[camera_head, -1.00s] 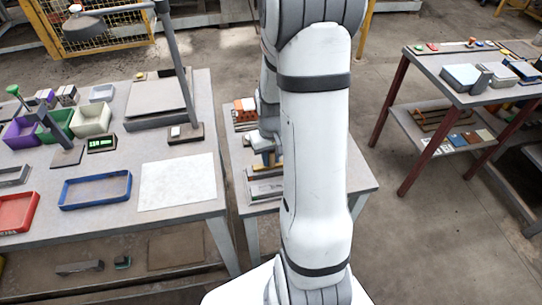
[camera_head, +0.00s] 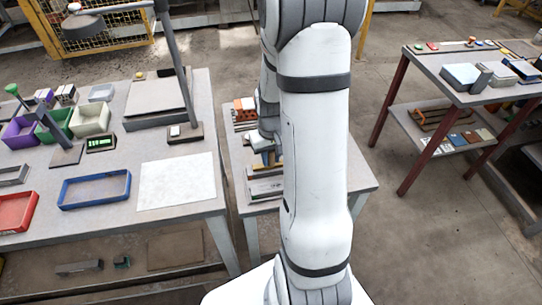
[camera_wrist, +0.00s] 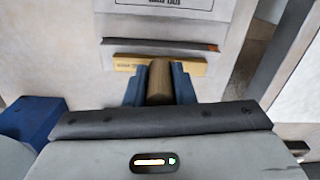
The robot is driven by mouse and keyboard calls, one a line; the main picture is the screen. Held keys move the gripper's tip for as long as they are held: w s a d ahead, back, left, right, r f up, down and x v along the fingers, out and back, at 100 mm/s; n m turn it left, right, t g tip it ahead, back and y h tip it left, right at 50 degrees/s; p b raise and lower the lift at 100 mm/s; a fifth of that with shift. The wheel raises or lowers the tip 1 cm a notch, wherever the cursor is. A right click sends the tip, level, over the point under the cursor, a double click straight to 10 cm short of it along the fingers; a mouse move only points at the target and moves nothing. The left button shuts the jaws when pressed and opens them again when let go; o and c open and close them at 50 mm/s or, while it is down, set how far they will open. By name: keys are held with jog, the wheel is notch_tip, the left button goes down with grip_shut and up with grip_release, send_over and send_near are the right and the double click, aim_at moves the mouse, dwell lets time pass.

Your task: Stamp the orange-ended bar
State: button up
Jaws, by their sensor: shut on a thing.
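A dark grey bar with an orange right end (camera_wrist: 160,46) lies crosswise ahead of my gripper in the wrist view. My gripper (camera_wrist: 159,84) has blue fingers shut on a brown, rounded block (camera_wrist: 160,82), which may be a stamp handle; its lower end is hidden. A yellowish strip (camera_wrist: 125,65) with small dark marks lies between the held block and the dark bar. I cannot tell whether the block touches the strip. In the head view my gripper (camera_head: 267,158) is over the small middle table and partly hidden by my arm.
The small middle table (camera_head: 355,178) also carries orange hollow bricks (camera_head: 245,108). A printed white sheet (camera_wrist: 165,18) lies beyond the bar. The left table (camera_head: 50,222) holds a blue tray (camera_head: 95,205), coloured bins and a lamp stand. Another table (camera_head: 440,65) stands at the right.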

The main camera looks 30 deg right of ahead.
dwell(0.4)
jog(key=shift+r+p, duration=2.5)
jog(key=shift+r, duration=1)
jog(key=shift+f, duration=0.1)
